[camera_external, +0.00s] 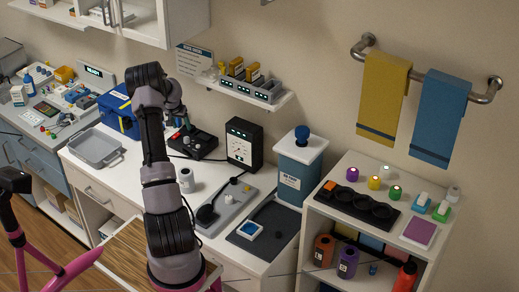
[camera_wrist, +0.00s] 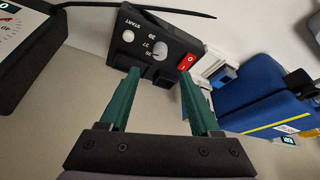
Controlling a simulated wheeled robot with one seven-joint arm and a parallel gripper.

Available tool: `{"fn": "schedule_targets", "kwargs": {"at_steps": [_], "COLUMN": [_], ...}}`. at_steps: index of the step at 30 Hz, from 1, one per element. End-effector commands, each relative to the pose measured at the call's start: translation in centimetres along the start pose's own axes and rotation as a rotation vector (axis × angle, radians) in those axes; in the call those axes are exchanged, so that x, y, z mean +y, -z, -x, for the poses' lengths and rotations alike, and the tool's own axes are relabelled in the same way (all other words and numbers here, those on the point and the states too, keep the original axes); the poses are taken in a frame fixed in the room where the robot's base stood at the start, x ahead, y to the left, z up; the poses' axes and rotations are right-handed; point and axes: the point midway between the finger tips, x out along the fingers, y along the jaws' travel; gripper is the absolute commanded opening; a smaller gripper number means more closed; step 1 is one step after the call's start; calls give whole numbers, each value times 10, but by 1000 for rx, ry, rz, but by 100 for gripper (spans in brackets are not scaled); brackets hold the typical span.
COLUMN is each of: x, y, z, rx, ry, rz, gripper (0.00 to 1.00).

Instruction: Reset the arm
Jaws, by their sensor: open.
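My gripper (camera_wrist: 159,71) shows in the wrist view with two green fingers spread apart and nothing between them. Beyond the fingertips is a black control box (camera_wrist: 150,28) with a white knob, a START label and a red switch. In the external view my arm (camera_external: 160,165) rises from the lower middle and bends at the top. Its wrist end hangs down over the white counter, near the black device with a red part (camera_external: 197,146). The fingers are hard to make out there.
A blue case (camera_external: 117,112) stands left of the wrist; it also shows in the wrist view (camera_wrist: 262,98). A black meter (camera_external: 243,143) and a blue bin (camera_external: 298,170) stand to the right. A wall shelf (camera_external: 277,103) hangs above the counter. A grey tray (camera_external: 95,150) lies left.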

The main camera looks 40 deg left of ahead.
Motion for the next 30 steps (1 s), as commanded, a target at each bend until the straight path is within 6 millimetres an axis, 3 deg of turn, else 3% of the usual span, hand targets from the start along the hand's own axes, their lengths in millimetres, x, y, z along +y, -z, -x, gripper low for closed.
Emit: {"fn": "schedule_targets", "kwargs": {"at_steps": [6,15,19,23,25,30], "x": [0,1,17,62,93,164], "y": [0,0,5,13,13,-6], "z": [17,18,36,87,123,210], "rx": [-1,-1,4,13,19,40], "ry": [0,-1,3,16,26,50], "rz": [-1,-2,-32,-114,-171,-299], "gripper": [64,64,64,64,64,64]}}
